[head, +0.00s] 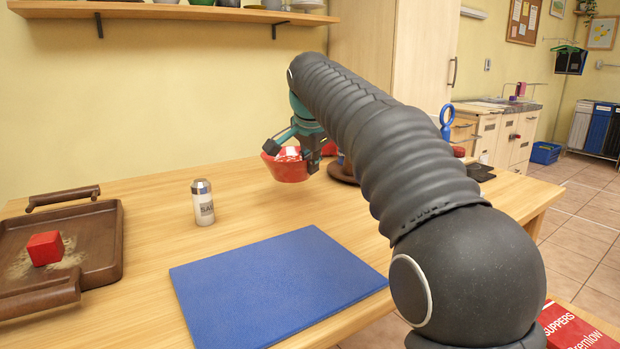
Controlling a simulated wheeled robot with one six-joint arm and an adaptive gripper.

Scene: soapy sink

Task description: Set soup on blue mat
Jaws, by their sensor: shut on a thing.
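A red bowl (285,171) with something pale and red inside is held by my gripper (293,152) above the far part of the wooden table. My gripper is shut on the bowl's rim. I cannot tell whether the contents are soup. The flat blue mat (275,285) lies at the front middle of the table, with nothing on it. The bowl is beyond the mat's far edge, not over it.
A salt shaker (203,202) stands left of the bowl. A brown tray (108,262) holds a red cube (45,248) at far left. A brown round thing (340,174) is partly hidden behind my arm. Bare table separates tray and mat.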

